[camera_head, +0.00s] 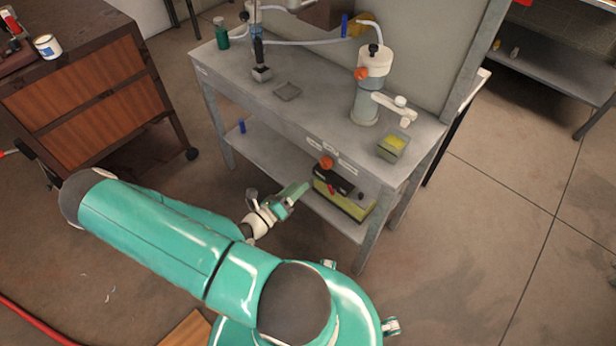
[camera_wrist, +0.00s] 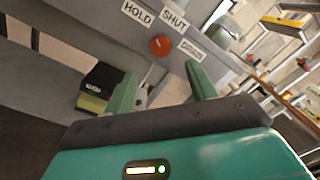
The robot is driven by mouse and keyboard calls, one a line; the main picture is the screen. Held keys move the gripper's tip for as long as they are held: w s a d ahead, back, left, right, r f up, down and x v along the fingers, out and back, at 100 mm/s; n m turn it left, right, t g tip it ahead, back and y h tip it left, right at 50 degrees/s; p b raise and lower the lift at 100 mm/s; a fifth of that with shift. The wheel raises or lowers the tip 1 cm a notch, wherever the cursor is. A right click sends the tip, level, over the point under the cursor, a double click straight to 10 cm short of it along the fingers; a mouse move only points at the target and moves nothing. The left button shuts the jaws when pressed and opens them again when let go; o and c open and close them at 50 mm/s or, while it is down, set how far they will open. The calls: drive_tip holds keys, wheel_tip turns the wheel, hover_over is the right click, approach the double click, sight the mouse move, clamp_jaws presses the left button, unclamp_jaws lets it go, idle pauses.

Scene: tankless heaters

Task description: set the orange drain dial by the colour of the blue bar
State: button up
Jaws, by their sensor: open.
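The orange drain dial (camera_head: 326,162) is a round knob on the front edge of the grey bench. In the wrist view the dial (camera_wrist: 160,46) sits below white labels reading HOLD (camera_wrist: 138,13), SHUT (camera_wrist: 174,19) and DRAIN (camera_wrist: 191,50). Which label it points at is too small to tell. A small upright blue bar (camera_head: 344,25) shows at the back of the bench; another small blue piece (camera_head: 241,126) stands on the lower shelf. My gripper (camera_head: 296,192) is open and empty in front of the bench, below and left of the dial. Its green fingers (camera_wrist: 160,82) point towards the panel, apart from the dial.
A black-and-yellow case (camera_head: 345,198) sits on the lower shelf, close to my gripper. A wooden cabinet (camera_head: 90,95) stands left.

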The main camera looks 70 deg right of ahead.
drive_tip(key=shift+v, duration=1.2)
drive_tip(key=shift+c, duration=0.5)
